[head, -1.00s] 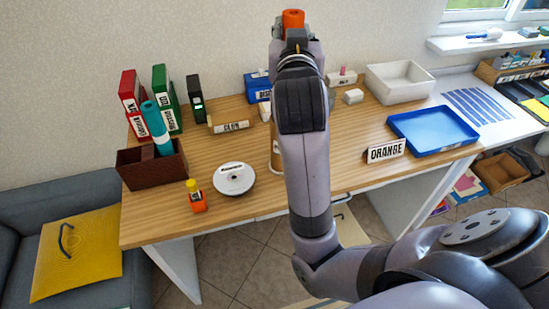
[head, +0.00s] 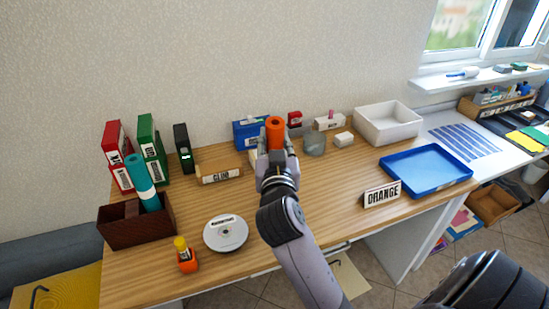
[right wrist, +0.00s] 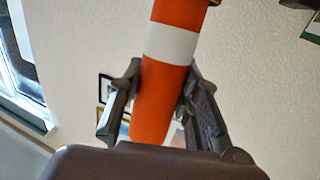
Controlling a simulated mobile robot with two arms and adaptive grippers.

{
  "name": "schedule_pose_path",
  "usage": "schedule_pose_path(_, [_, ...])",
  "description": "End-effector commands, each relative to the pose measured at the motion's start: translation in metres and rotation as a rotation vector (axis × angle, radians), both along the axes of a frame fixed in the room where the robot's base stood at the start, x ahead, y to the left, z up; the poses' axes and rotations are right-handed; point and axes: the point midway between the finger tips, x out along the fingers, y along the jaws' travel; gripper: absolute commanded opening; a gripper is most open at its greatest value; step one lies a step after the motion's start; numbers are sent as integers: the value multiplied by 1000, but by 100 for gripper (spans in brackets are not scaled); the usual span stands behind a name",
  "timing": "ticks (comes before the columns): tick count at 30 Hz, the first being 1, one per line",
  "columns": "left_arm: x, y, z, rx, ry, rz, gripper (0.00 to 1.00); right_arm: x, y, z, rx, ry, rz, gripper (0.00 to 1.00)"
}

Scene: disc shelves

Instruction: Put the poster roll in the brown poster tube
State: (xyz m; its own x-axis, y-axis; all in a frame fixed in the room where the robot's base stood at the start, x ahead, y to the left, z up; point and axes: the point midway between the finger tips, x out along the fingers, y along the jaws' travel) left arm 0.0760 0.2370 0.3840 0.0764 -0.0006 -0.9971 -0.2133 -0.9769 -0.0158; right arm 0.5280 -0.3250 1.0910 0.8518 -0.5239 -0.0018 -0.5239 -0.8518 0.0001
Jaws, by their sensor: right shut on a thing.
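My right gripper (head: 277,153) is shut on the orange poster roll (head: 276,128), which stands up above the desk. In the right wrist view the gripper (right wrist: 162,82) grips the roll (right wrist: 172,75) from both sides, and a white band shows on it. My left gripper is not in view.
A dark brown box (head: 137,225) holding a teal roll (head: 143,182) stands at the desk's left. A glue bottle (head: 187,258) and white disc (head: 226,233) lie in front. A blue tray (head: 425,181), white bin (head: 387,121) and ORANGE sign (head: 382,194) are at right.

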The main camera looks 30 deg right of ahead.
Motion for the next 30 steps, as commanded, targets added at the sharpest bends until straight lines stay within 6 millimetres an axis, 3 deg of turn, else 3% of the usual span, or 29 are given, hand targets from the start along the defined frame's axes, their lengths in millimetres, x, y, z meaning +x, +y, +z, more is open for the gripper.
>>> schedule_pose_path(4, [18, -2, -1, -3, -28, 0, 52, 0, 0, -20, -3, 5, 2, 0])
schedule_pose_path(9, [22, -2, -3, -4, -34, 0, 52, 0, 0, -41, -3, 2, 1, 0])
schedule_pose_path(17, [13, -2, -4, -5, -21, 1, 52, 0, 0, -43, -2, -3, 2, 0])
schedule_pose_path(18, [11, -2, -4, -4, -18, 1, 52, 0, 0, -43, -2, -3, 2, 33])
schedule_pose_path(26, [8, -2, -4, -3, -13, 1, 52, 0, 0, -42, -2, -3, 1, 50])
schedule_pose_path(30, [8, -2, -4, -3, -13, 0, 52, 0, 0, -42, -2, -3, 1, 51])
